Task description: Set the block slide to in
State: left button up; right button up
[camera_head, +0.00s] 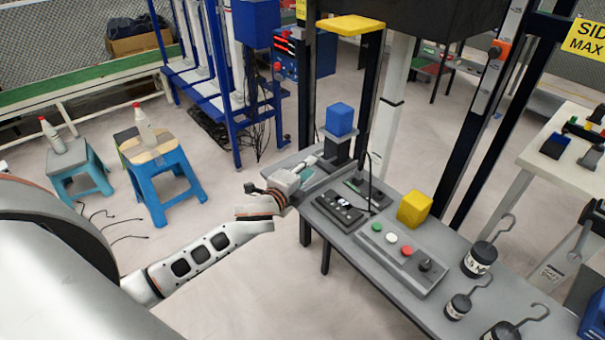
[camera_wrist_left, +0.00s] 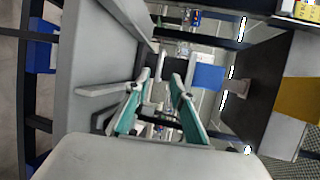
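A blue block (camera_head: 340,118) sits on a small grey plate on top of a dark stand (camera_head: 336,150) at the table's far left end. I take this to be the block slide; its travel direction and setting cannot be told. My left gripper (camera_head: 309,170) is at the table's left end, just left of the stand and lower than the block. In the left wrist view its teal-padded fingers (camera_wrist_left: 158,105) are apart with nothing held between them. The blue block (camera_wrist_left: 208,77) shows there beyond the fingers, to the right. My right gripper is not in view.
On the grey table stand a black switch box (camera_head: 338,208), a yellow block (camera_head: 414,207), a button box (camera_head: 400,257) and several hooked weights (camera_head: 479,258). A yellow plate (camera_head: 350,25) hangs above the stand. Dark posts rise behind the table. Blue stools (camera_head: 165,180) stand left.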

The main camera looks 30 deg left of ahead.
pick_arm(q)
jog(key=shift+v, duration=1.75)
